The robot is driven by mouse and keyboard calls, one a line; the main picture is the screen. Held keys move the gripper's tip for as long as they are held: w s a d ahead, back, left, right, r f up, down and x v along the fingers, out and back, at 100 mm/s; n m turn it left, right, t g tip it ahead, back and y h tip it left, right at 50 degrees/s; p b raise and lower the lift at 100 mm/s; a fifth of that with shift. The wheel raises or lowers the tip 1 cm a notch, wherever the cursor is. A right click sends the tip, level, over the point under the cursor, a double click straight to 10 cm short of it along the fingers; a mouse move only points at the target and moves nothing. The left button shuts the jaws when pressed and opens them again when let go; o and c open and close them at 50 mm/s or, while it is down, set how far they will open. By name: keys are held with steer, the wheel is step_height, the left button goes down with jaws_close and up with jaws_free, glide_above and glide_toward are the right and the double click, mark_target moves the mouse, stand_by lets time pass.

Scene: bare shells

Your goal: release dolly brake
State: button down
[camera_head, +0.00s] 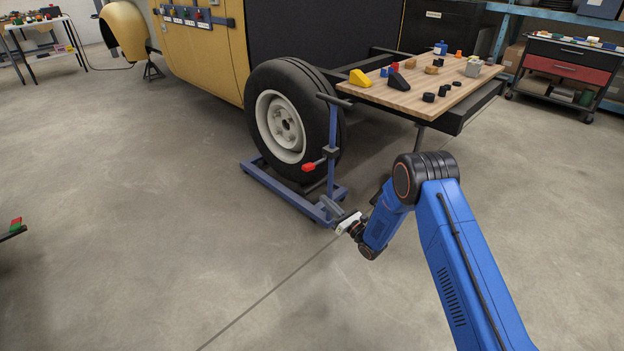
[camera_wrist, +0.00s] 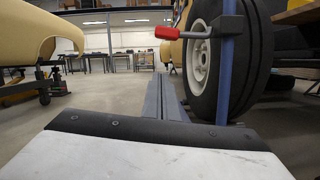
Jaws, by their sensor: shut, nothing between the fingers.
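The blue wheel dolly (camera_head: 268,187) sits on the floor around the foot of the vehicle's wheel (camera_head: 290,120). Its upright post (camera_head: 332,150) has a dark T-shaped handle on top. A brake lever with a red grip (camera_head: 310,166) sticks out to the left from the post at mid height. In the wrist view the red grip (camera_wrist: 180,33) is at the top, roughly level, beside the blue post (camera_wrist: 230,60). My gripper (camera_head: 345,222) is shut and empty, low beside the dolly's near right corner, below the lever and apart from it. Its white and black end (camera_wrist: 160,140) fills the bottom of the wrist view.
A wooden worktop (camera_head: 430,85) with blocks and small parts extends right of the wheel, above my gripper. A red-drawer cart (camera_head: 566,70) stands at the far right. The yellow vehicle body (camera_head: 205,50) is behind the dolly.

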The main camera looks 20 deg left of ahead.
steer(key=w+a+r, duration=0.4)
steer(key=a+r, duration=0.2)
steer(key=a, duration=0.2)
steer(key=shift+w+a+r, duration=0.25)
steer(key=shift+w, duration=0.15)
stand_by(0.3)
stand_by(0.3)
